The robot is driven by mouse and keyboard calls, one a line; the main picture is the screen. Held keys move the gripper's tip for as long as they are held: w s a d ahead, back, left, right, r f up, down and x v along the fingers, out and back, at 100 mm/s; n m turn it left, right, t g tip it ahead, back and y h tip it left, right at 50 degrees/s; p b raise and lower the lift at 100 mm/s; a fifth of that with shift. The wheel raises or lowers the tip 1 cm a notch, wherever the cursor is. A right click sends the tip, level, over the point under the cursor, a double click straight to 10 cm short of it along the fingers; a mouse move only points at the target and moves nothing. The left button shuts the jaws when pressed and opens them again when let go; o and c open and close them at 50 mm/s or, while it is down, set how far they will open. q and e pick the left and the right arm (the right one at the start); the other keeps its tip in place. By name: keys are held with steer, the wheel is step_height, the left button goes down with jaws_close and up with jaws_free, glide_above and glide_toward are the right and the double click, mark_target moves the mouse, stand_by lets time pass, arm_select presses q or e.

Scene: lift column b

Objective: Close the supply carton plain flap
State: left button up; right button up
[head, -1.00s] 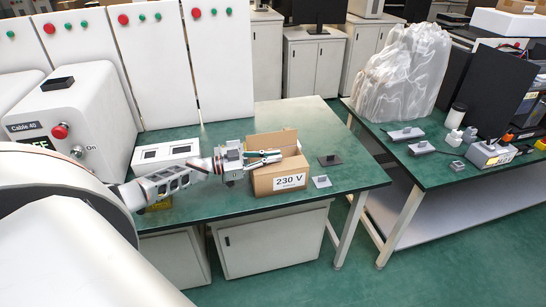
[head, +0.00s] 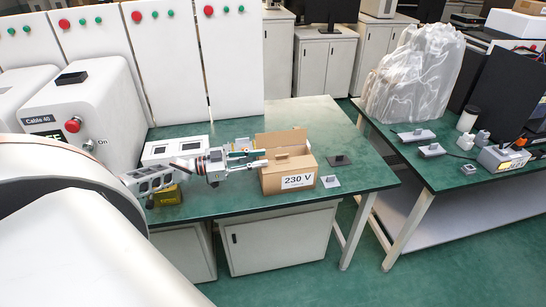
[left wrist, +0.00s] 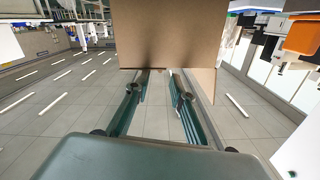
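The brown supply carton (head: 300,182), with a "230 V" label on its front, stands on the green workbench. A flap (head: 281,139) at its back stands upright, and the top looks open. I cannot tell which flap is the plain one. My left gripper (head: 261,158) is at the carton's left side, near its top edge, with its fingers pointing right. In the left wrist view, the two fingers (left wrist: 161,74) are apart with nothing between them, and a cardboard panel (left wrist: 165,35) is just beyond their tips. I cannot tell whether they touch it. My right gripper is not in view.
A dark small plate (head: 338,160) and a light one (head: 330,182) lie right of the carton. A white box with two windows (head: 176,149) and a yellow item (head: 166,196) are near my left arm. White cabinets stand behind.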

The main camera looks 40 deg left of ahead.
arm_select(q)
steer(key=v, duration=0.3)
steer(key=shift+s+a, duration=0.3)
stand_by(0.4)
